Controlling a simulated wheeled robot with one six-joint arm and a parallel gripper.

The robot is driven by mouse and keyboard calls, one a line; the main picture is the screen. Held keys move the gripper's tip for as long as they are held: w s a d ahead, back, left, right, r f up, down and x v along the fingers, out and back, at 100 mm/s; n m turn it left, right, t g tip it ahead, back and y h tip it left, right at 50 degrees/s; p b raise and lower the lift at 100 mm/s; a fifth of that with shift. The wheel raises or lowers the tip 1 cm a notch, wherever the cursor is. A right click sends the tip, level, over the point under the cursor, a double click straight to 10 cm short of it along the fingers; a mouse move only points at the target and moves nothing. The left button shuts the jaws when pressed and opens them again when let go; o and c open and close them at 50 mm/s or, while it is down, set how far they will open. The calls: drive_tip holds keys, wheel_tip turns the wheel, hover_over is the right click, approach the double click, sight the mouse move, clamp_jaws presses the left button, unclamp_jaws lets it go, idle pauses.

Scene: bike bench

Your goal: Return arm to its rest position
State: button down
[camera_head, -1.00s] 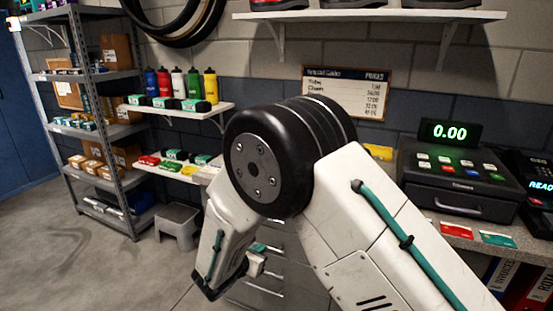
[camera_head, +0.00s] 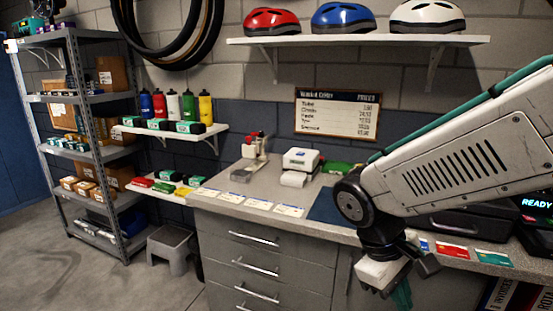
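My arm reaches in from the right edge in the head view and bends down at a black joint in front of the counter. My gripper (camera_head: 372,288) hangs at its lower end, in front of the grey drawer cabinet (camera_head: 262,256) and below the counter's front edge. Its fingers are dark, small and partly hidden by the white housing, so I cannot tell whether they are open or shut. A teal piece shows just to the right of the gripper; I cannot tell what it is.
The counter (camera_head: 232,208) holds a small white printer (camera_head: 300,160), white cards and a dark blue mat (camera_head: 328,207). Red (camera_head: 452,251) and green cards lie at the right. A step stool (camera_head: 172,249) stands left of the drawers. The floor at left is clear.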

drive_tip(key=s+d+r+m+t+y, duration=0.3)
drive_tip(key=s+d+r+m+y, duration=0.1)
drive_tip(key=s, duration=0.6)
wheel_tip(320, 180, up, 3)
drive_tip(key=d+m, duration=0.1)
drive_tip(key=m, duration=0.1)
drive_tip(key=shift+r+m, duration=0.2)
drive_tip(key=shift+m, duration=0.2)
drive_tip(key=shift+s+d, duration=0.1)
